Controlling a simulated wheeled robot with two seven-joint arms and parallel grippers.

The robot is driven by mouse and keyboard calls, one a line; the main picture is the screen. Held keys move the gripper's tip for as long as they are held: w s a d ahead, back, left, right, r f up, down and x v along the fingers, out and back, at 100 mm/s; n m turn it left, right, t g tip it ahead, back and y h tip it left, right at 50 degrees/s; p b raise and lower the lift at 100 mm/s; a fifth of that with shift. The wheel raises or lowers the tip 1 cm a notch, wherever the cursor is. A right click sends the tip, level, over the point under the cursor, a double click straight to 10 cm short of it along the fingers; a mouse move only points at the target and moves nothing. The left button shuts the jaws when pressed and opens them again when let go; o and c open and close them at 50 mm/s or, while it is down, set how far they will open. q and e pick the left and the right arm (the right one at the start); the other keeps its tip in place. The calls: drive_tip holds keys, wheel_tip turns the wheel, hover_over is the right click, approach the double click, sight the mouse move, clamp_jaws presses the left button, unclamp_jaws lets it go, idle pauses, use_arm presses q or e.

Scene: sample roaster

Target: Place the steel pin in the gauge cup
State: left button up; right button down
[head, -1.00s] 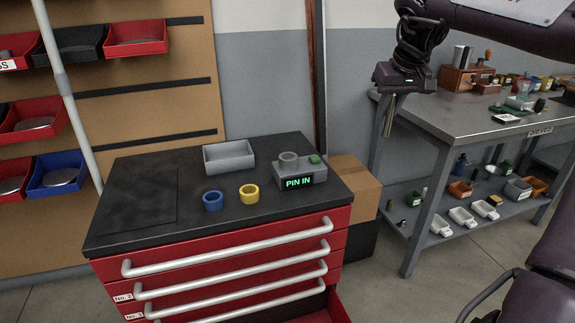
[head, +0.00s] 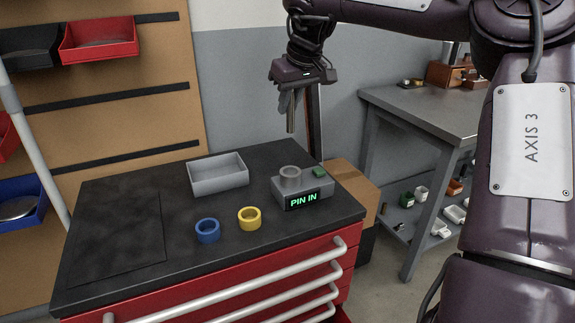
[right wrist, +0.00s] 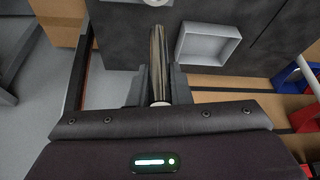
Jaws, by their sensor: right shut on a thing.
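The steel pin (head: 291,121) is a slim shiny rod hanging upright from my right gripper (head: 290,102), which is shut on its upper part. The pin also shows in the right wrist view (right wrist: 157,55), between the fingers. In the right wrist view the cup (right wrist: 153,2) is cut off by the top edge. My left gripper is not in view.
An empty grey tray (head: 219,183) stands left of the gauge. A blue ring (head: 207,231) and a yellow ring (head: 249,218) lie in front on the dark cabinet top (head: 115,235). A steel table (head: 425,115) stands right; a cardboard box (head: 352,189) is beside the cabinet.

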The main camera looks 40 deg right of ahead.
sight(290, 132)
wheel_tip(290, 132, down, 8)
drive_tip(key=shift+f+b, duration=0.1)
drive_tip(key=shift+b, duration=0.65)
wheel_tip(290, 132, down, 6)
drive_tip(key=shift+r+b, duration=0.1)
drive_tip(key=shift+b, duration=0.45)
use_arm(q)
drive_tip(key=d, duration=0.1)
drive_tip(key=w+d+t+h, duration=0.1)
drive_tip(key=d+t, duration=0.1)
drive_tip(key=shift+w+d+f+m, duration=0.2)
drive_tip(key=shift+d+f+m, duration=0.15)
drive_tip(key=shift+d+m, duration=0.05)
use_arm(e)
drive_tip(key=c, duration=1.4)
unclamp_jaws()
drive_tip(key=shift+o, duration=0.3)
drive_tip(key=shift+r, duration=0.1)
